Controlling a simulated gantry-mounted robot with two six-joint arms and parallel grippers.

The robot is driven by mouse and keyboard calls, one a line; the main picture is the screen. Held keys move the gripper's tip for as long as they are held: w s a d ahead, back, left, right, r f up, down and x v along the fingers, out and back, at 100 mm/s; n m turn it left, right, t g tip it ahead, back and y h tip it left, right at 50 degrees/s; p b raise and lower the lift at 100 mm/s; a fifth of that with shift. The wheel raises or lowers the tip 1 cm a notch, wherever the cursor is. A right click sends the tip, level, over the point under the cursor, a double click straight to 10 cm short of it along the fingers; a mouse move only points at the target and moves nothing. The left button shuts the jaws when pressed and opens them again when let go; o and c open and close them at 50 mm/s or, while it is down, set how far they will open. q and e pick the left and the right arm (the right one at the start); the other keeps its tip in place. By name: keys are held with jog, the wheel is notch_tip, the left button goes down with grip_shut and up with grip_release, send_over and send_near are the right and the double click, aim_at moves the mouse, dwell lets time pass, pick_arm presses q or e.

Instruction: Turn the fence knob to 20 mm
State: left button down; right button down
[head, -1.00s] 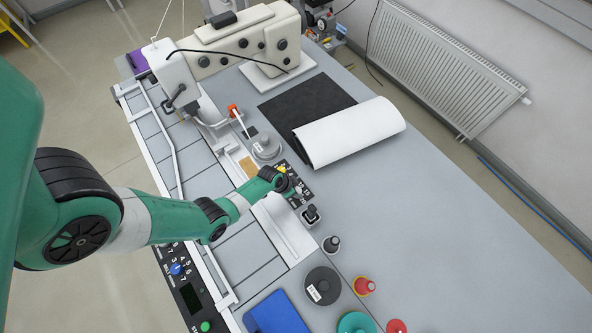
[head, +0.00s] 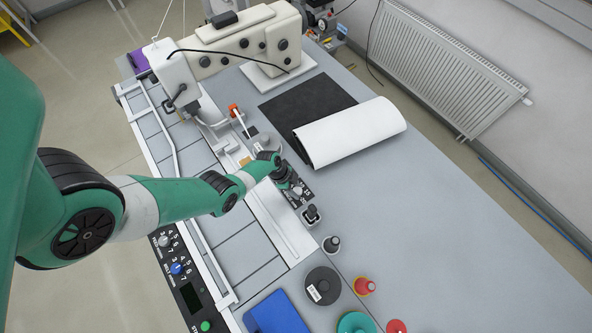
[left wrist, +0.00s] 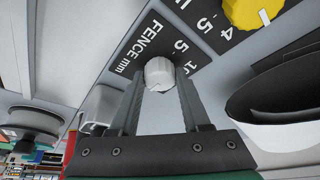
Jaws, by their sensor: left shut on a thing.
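The fence knob (left wrist: 159,73) is a small pale grey round knob on a black panel (left wrist: 135,50) lettered "FENCE mm", with 5 and 10 readable beside it in the left wrist view. My left gripper (left wrist: 158,80) is shut on it, one finger on each side. A thin line shows on the knob's face, but I cannot tell exactly what value it points to. In the head view my left gripper (head: 293,186) is down at the panel (head: 304,196) and hides part of the knob and scale. My right gripper is not in view.
A yellow knob (left wrist: 250,12) sits close beside the fence panel. A dark-handled piece (head: 311,213) and a grey knobbed piece (head: 331,244) stand nearby. A white roll (head: 350,132) lies behind on dark sheet. The sewing machine (head: 235,45) stands at the back. The right tabletop is clear.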

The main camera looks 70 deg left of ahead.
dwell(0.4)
pick_arm(q)
jog(key=shift+c, duration=1.9)
grip_release()
jog(key=shift+r, duration=0.15)
